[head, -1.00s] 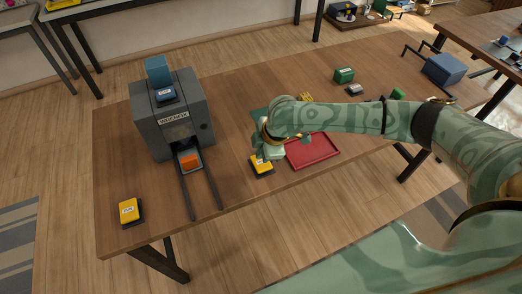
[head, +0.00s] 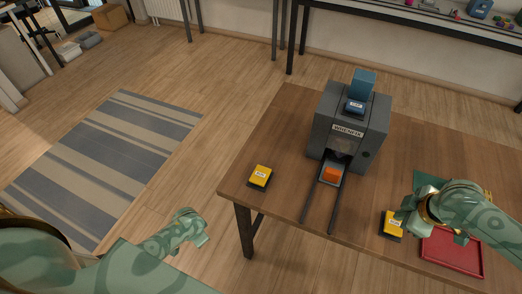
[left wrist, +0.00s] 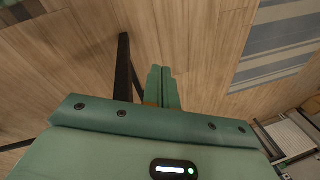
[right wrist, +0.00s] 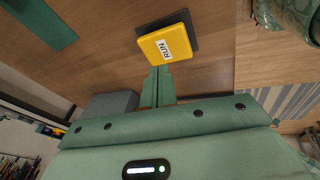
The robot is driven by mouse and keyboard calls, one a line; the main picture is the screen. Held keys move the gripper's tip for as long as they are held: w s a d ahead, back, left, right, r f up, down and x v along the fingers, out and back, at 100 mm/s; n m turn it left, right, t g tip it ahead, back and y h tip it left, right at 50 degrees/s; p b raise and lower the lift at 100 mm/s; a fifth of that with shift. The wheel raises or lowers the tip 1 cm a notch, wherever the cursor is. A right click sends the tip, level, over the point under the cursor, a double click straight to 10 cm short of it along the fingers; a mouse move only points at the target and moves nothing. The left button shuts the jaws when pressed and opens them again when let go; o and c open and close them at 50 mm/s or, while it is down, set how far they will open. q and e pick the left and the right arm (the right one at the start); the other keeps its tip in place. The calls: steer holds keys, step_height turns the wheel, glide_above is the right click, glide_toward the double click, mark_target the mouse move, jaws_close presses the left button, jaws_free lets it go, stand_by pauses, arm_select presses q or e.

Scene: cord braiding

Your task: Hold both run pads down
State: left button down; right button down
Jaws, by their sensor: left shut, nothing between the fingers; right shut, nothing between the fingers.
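Two yellow run pads on dark bases lie on the table, on either side of the grey machine (head: 322,130). The left pad (head: 261,175) is near the table's left edge, with no gripper near it. The right pad (head: 391,224) is beside my right gripper (head: 408,226), which is shut and empty. In the right wrist view, that pad (right wrist: 165,45) shows its RUN label just beyond the shut fingertips (right wrist: 158,72); I cannot tell whether they touch. My left gripper (head: 203,240) is shut and empty, off the table's left side over the floor. Its closed fingers (left wrist: 162,72) point at bare floor.
A red tray (head: 452,252) is right of the right pad. The table between left pad and machine is clear.

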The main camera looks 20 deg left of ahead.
arm_select(q)
steer(key=w+a+r+y, duration=0.1)
steer(key=w+a+r, duration=0.2)
steer(key=w+r, duration=0.6)
steer(key=w+a+r, duration=0.3)
steer(key=w+r, duration=0.5)
steer(key=w, duration=0.1)
steer(key=d+r, duration=0.3)
steer(key=d, duration=0.1)
steer(key=w+d+r+n+h, duration=0.1)
steer(key=d+r, duration=0.2)
steer(key=d, duration=0.1)
steer(key=w+d+r+n+h, duration=0.1)
steer(key=d+r, duration=0.2)
steer(key=d, duration=0.1)
steer(key=shift+w+r+g, duration=0.2)
steer(key=shift+r+g, duration=0.1)
steer(key=shift+r, duration=0.1)
step_height(320, 180, up, 6)
steer(key=f+n+g+h, duration=0.1)
steer(key=n, duration=0.2)
glide_above(261, 174)
steer(key=shift+f, duration=3.25)
steer(key=shift+f, duration=0.15)
